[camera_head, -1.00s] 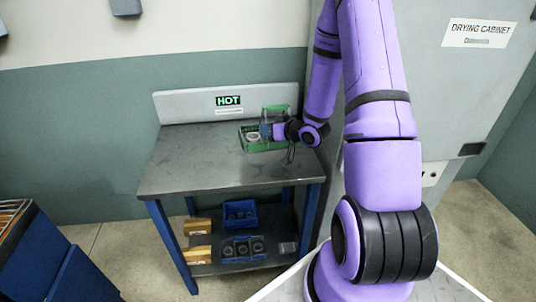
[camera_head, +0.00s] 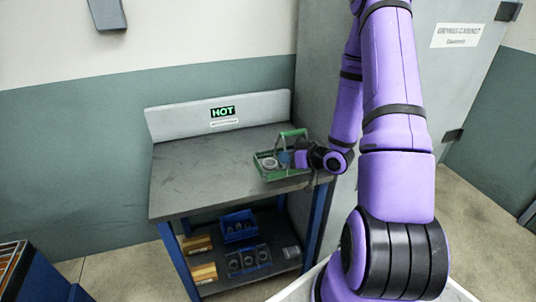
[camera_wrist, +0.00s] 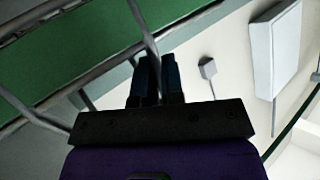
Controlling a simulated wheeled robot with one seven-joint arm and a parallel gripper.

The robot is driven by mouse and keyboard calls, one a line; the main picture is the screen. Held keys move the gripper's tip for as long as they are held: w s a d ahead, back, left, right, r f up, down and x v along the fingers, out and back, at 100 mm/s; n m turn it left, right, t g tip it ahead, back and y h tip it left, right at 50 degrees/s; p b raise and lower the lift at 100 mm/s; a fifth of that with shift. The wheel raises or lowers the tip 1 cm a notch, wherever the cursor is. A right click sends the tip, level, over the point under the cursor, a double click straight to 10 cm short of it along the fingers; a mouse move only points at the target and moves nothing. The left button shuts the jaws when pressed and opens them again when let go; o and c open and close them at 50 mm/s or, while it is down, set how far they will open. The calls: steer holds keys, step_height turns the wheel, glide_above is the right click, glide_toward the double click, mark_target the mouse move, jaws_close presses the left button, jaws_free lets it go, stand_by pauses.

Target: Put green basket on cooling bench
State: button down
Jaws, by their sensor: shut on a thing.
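The green basket (camera_head: 267,173) is at the right end of the cooling bench (camera_head: 205,172), which has a grey top and a back panel marked HOT. A grey ring shows inside the basket, and its green handle stands up. My gripper (camera_head: 287,159) is at the basket's right side, shut on the handle part. In the wrist view my gripper's dark fingers (camera_wrist: 158,75) are closed at a thin metal bar, with the green handle top (camera_wrist: 100,40) close by. I cannot tell whether the basket's underside touches the bench top.
The bench's lower shelf holds a blue bin (camera_head: 239,226), a clear tray of rings (camera_head: 248,260) and wooden blocks (camera_head: 202,258). The grey drying cabinet (camera_head: 440,75) stands right of the bench. The left part of the bench top is clear.

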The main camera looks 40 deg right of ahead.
mark_target(269, 151)
steer(key=shift+w+a+f, duration=0.1)
steer(key=shift+w+f, duration=0.65)
steer(key=shift+w, duration=1.1)
steer(key=shift+w+a+f, duration=0.1)
steer(key=shift+w+f, duration=0.65)
steer(key=shift+w, duration=1.1)
steer(key=shift+w+f, duration=0.75)
steer(key=shift+w, duration=1.1)
steer(key=c, duration=1.2)
jaws_free()
steer(key=shift+c, duration=0.2)
